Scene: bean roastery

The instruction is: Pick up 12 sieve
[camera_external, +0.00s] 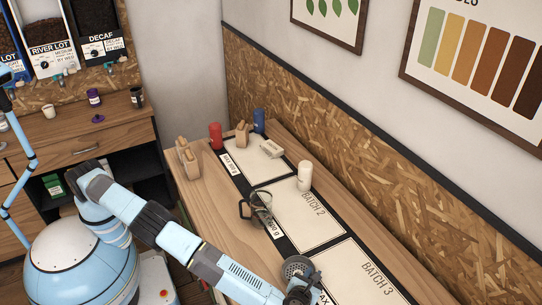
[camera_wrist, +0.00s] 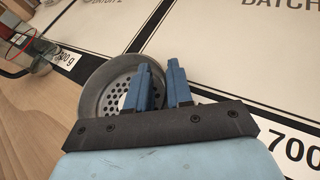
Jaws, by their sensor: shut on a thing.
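The sieve (camera_wrist: 98,84) is a grey round metal bowl with holes in its bottom. It also shows in the external view at the near edge of the long table (camera_external: 297,266). In the wrist view my gripper (camera_wrist: 160,72) is shut on the sieve's right rim, with one blue finger inside the bowl and the other outside. In the external view my gripper (camera_external: 304,288) is at the bottom, beside the sieve and partly hidden by my arm. I cannot tell whether the sieve touches the table.
A glass jug with a dark handle (camera_external: 258,207) stands farther along the table (camera_external: 212,222). A white cylinder (camera_external: 304,176), a red canister (camera_external: 215,136), a blue canister (camera_external: 259,121) and paper bags (camera_external: 187,160) stand beyond. The BATCH 3 panel (camera_external: 355,272) is clear.

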